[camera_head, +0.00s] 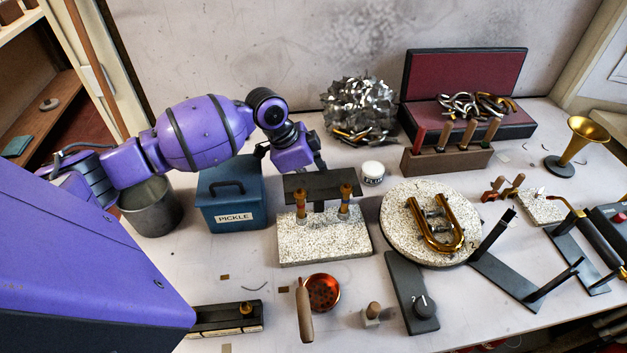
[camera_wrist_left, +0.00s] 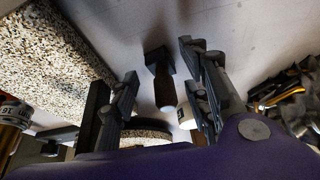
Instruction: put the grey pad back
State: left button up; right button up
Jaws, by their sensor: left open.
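I cannot tell for certain which thing is the grey pad. A dark grey plate (camera_head: 320,187) stands behind the pale speckled block (camera_head: 325,245), with two brass-tipped posts by it. A dark grey strip (camera_head: 402,283) with a black knob lies at the front. My left gripper (camera_head: 292,166) is above the table behind the block, near the plate. In the left wrist view the left gripper (camera_wrist_left: 160,62) has its fingers apart. A dark-headed piece with a brown handle (camera_wrist_left: 163,88) shows between them, with no visible grip on it. My right gripper is out of view.
A blue pickle box (camera_head: 232,195) and a metal pot (camera_head: 150,206) stand left of the block. A white jar (camera_head: 372,173), metal scrap (camera_head: 358,108) and a tool rack (camera_head: 446,158) stand behind. A round speckled board (camera_head: 405,222) carries a brass tube at right.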

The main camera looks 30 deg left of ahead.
pick_arm(q)
jog(key=shift+s+d+f, duration=0.1)
jog(key=shift+s+f, duration=0.05)
jog(key=shift+s, duration=0.15)
jog(key=v, duration=1.2)
jog(key=shift+w+r+p, duration=0.35)
jog(key=shift+r, duration=0.1)
